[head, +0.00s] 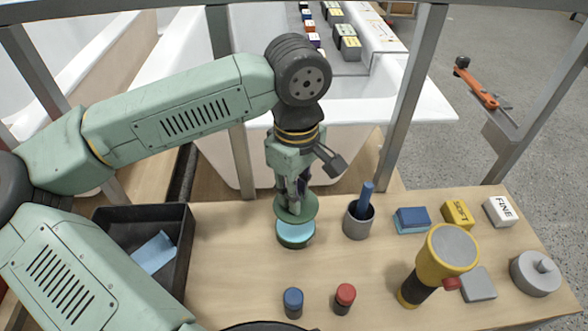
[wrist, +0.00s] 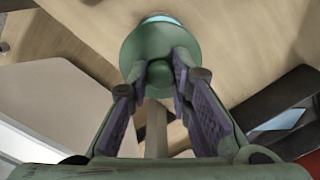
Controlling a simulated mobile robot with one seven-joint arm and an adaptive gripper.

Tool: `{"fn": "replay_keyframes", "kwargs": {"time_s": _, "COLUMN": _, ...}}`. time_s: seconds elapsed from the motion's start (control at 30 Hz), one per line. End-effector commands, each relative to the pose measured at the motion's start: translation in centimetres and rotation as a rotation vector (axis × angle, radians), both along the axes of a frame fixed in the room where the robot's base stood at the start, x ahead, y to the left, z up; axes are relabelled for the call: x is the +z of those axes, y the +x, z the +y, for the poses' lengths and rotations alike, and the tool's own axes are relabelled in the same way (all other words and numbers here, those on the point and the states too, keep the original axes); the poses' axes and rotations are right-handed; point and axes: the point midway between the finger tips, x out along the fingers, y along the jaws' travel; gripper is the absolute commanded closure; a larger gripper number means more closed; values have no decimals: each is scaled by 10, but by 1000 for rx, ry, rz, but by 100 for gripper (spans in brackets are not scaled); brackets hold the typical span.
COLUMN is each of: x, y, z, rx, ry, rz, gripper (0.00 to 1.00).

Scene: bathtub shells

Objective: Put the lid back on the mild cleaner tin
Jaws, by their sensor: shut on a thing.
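The cleaner tin (head: 296,239) is a short, round green tin with a light-blue top surface showing. It stands on the wooden bench, and a sliver of its light-blue top shows past the lid in the wrist view (wrist: 160,18). My gripper (head: 293,195) is shut on the knob of the green round lid (head: 297,209), with the lid hanging below the fingers. The lid is above the tin and offset toward its far side in the head view, hiding the tin's far edge. In the wrist view, the lid (wrist: 158,45) sits beyond my purple-padded fingers (wrist: 172,72).
A grey cup (head: 357,225) with a blue-handled tool stands close right of the tin. A black tray (head: 185,245) with a blue cloth is left. Blue (head: 293,301) and red (head: 344,296) capped items stand in front. A yellow torch (head: 445,258) and several blocks are farther right.

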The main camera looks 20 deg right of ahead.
Motion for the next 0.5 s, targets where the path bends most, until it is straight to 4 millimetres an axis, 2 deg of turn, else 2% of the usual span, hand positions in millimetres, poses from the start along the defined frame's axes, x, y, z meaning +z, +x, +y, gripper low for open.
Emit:
{"fn": "replay_keyframes", "kwargs": {"time_s": 0.27, "x": -10, "y": 0, "z": 0, "rx": 0, "ry": 0, "rz": 0, "gripper": 100}}
{"fn": "replay_keyframes", "kwargs": {"time_s": 0.5, "x": -31, "y": 0, "z": 0, "rx": 0, "ry": -1, "rz": 1, "gripper": 100}}
